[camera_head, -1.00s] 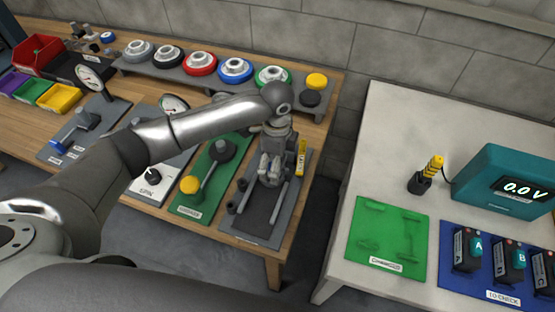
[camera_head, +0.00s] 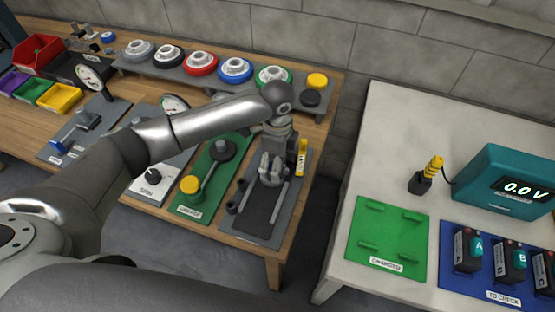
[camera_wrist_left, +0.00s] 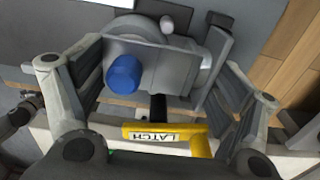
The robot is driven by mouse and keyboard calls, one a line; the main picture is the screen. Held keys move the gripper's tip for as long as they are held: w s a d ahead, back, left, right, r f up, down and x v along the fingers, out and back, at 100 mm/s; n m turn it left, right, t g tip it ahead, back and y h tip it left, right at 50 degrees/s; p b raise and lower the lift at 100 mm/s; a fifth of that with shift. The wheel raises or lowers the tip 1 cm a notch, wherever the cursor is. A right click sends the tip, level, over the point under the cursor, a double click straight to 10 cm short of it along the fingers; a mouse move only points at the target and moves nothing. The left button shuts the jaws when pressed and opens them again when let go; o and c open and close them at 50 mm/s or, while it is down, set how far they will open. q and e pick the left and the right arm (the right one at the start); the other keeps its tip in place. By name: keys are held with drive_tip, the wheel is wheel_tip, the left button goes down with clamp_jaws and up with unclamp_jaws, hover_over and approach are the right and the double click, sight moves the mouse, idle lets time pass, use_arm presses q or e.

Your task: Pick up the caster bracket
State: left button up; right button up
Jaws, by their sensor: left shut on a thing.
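The caster bracket (camera_wrist_left: 180,72) appears in the left wrist view as a grey metal piece with flat plates and a blue round knob (camera_wrist_left: 124,73) facing the camera. My left gripper (camera_wrist_left: 160,95) has a finger on each side of it and is shut on it. In the head view my left gripper (camera_head: 271,172) points down over the dark fixture (camera_head: 256,212) with rails, and it largely hides the bracket. A yellow latch (camera_wrist_left: 166,138) marked LATCH lies just below the bracket in the wrist view; it also shows in the head view (camera_head: 302,157). My right gripper is not in view.
A green plate (camera_head: 199,185) with a yellow knob lies left of the fixture. A rack of coloured wheels (camera_head: 201,64) stands behind. Across a gap, a pale table (camera_head: 400,130) holds a green mat (camera_head: 388,238), a blue mat (camera_head: 456,277) and a teal meter (camera_head: 505,180).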

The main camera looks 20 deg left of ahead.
use_arm(q)
drive_tip(key=shift+w+r, duration=0.1)
drive_tip(key=shift+r, duration=0.55)
drive_tip(key=s+r, duration=0.1)
drive_tip(key=r, duration=0.1)
drive_tip(key=s+r+b, duration=0.1)
drive_tip(key=s+r, duration=0.1)
drive_tip(key=r, duration=0.1)
drive_tip(key=s+r, duration=0.1)
drive_tip(key=r, duration=0.1)
drive_tip(key=shift+s+r, duration=0.15)
drive_tip(key=shift+s, duration=0.2)
drive_tip(key=s+r, duration=0.4)
drive_tip(key=s, duration=0.5)
drive_tip(key=shift+s+r+b, duration=0.2)
drive_tip(key=shift+s+b, duration=0.05)
drive_tip(key=shift+b, duration=0.2)
drive_tip(key=shift+a+r, duration=0.1)
wheel_tip(320, 180, up, 4)
drive_tip(key=p, duration=0.6)
drive_tip(key=shift+r, duration=0.15)
